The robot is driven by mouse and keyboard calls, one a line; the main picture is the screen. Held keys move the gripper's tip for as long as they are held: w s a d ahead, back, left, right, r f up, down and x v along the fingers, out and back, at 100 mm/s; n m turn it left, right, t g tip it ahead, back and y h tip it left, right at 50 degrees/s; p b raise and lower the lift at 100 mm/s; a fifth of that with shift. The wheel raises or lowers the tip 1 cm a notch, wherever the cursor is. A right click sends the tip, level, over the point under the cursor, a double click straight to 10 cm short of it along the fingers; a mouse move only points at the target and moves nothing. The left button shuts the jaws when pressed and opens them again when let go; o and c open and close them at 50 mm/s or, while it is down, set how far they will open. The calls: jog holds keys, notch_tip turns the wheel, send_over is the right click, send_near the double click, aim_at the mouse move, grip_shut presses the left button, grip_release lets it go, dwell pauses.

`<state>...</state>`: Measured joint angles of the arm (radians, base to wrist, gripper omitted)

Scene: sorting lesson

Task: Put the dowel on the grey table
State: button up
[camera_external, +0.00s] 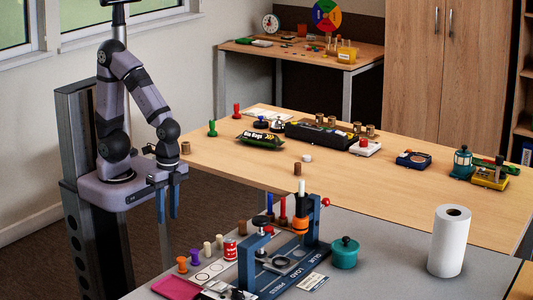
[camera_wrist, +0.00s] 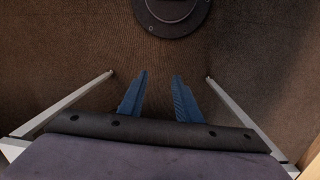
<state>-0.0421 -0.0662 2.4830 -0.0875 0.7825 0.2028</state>
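The grey table (camera_external: 385,275) is at the front of the external view. A blue press (camera_external: 290,262) stands on it. Several upright rods stand by the press: a white rod (camera_external: 301,187), a red rod (camera_external: 283,207) and a blue rod (camera_external: 270,204). Short brown cylinders also show, one on the grey table (camera_external: 241,228) and one at the wooden table's left end (camera_external: 185,148). I cannot tell which piece is the dowel. My gripper (camera_external: 167,219) points down, left of both tables. In the wrist view its blue fingers (camera_wrist: 161,76) are apart, with nothing between them.
A paper roll (camera_external: 449,241) and a teal pot (camera_external: 345,253) stand on the grey table. The grey table's right front is mostly clear.

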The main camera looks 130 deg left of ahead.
jog(key=shift+s+a+f+n+t+y, duration=0.1)
jog(key=shift+s+a+n+t+y, duration=0.2)
jog(key=shift+s+n+y, duration=0.25)
jog(key=shift+w, duration=0.1)
notch_tip(320, 180, up, 19)
jog(key=p, duration=1.8)
jog(key=shift+f+p, duration=0.15)
jog(key=shift+p, duration=0.25)
